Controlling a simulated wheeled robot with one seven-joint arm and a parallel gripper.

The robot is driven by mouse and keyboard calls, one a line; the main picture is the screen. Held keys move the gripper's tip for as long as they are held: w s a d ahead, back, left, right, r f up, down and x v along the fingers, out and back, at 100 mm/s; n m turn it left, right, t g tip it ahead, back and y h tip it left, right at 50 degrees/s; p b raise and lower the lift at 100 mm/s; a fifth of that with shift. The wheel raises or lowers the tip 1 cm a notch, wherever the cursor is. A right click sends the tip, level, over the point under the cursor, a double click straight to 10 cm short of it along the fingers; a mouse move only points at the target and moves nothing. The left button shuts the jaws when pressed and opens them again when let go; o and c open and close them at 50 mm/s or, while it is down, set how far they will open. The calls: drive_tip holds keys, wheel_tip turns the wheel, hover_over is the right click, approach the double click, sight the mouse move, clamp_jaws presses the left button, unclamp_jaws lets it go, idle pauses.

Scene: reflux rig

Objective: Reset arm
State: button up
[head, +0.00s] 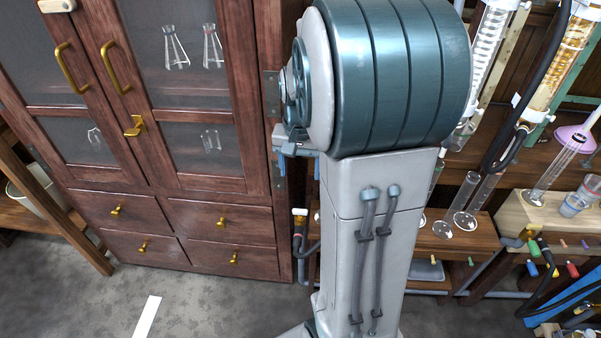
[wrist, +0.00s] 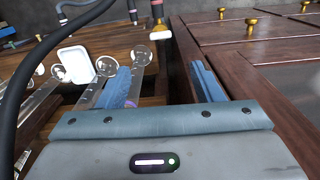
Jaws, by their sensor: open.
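My gripper (wrist: 165,88) shows in the wrist view with its two blue-padded fingers spread apart and nothing between them. It is beside the wooden cabinet (wrist: 265,75), whose edge lies close to the right finger. In the head view my large teal and grey arm stands in the middle and hides most of the gripper. Only a small blue part of it shows at the left of the arm, near the right edge of the cabinet (head: 183,190).
A wooden bench (head: 465,238) with glass cylinders (head: 466,190) stands right of my arm. Condenser tubes (head: 487,45) rise behind it. A dark hose (wrist: 38,75) passes left of the gripper. The grey floor (head: 210,305) is mostly clear, with a white strip (head: 147,317) on it.

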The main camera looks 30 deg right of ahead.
idle(0.4)
drive_tip(key=s+a+r+n+t+p, duration=0.1)
drive_tip(key=s+a+r+n+p, duration=0.1)
drive_tip(key=s+a+r+p, duration=0.2)
drive_tip(key=s+a+r+n+t+p, duration=0.1)
drive_tip(key=s+a+r+p, duration=0.3)
drive_tip(key=r+p, duration=0.4)
drive_tip(key=s+a+r+n+p, duration=0.4)
drive_tip(key=r+p, duration=0.2)
drive_tip(key=r, duration=0.4)
drive_tip(key=shift+s+t, duration=0.25)
drive_tip(key=shift+t, duration=0.15)
